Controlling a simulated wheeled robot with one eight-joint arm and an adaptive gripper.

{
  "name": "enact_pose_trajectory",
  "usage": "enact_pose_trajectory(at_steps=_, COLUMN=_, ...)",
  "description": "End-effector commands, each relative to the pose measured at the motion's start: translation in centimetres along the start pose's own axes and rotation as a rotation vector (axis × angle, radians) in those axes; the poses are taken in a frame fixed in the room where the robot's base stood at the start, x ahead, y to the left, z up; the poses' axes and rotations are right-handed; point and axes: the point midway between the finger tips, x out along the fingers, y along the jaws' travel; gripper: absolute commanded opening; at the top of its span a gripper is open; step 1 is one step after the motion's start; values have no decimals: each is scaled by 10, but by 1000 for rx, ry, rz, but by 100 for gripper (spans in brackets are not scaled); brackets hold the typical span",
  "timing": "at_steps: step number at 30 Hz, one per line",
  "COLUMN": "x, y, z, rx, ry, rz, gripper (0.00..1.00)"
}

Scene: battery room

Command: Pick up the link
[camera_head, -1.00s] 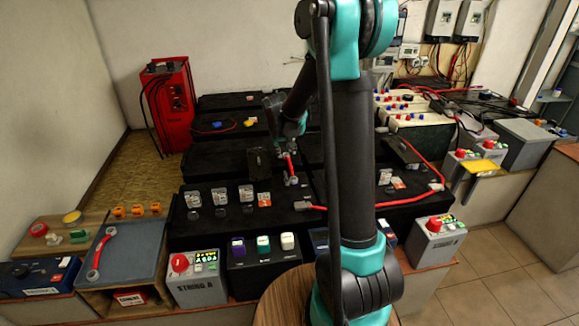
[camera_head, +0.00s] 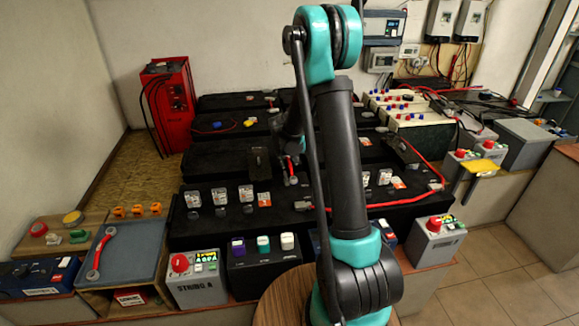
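A short red link (camera_head: 290,169) with metal ends shows on the black batteries near the middle, just left of my arm. A second red link (camera_head: 102,253) with metal ends lies slantwise on the grey tray (camera_head: 138,264) at the left. My gripper (camera_head: 290,148) is small and dark, pointing down at the upper end of the middle link. It is partly hidden by my arm, and I cannot tell whether its fingers touch the link or are open or shut.
Rows of black batteries (camera_head: 215,162) with terminals fill the middle. A red cable (camera_head: 405,203) runs across the batteries at right. A red cabinet (camera_head: 167,105) stands at the back left.

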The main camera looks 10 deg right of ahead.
Motion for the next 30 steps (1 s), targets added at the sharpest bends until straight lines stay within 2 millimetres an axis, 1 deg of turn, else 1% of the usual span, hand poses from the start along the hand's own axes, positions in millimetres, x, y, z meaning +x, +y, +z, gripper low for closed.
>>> enact_pose_trajectory(at_steps=5, x=0, y=0, z=0, rx=0, ry=0, rz=0, gripper=37)
enact_pose_trajectory(at_steps=8, x=0, y=0, z=0, rx=0, ry=0, rz=0, gripper=27)
enact_pose_trajectory(at_steps=12, x=0, y=0, z=0, rx=0, ry=0, rz=0, gripper=10)
enact_pose_trajectory(at_steps=15, x=0, y=0, z=0, rx=0, ry=0, rz=0, gripper=0)
enact_pose_trajectory(at_steps=30, x=-3, y=1, z=-1, rx=0, ry=0, rz=0, gripper=0)
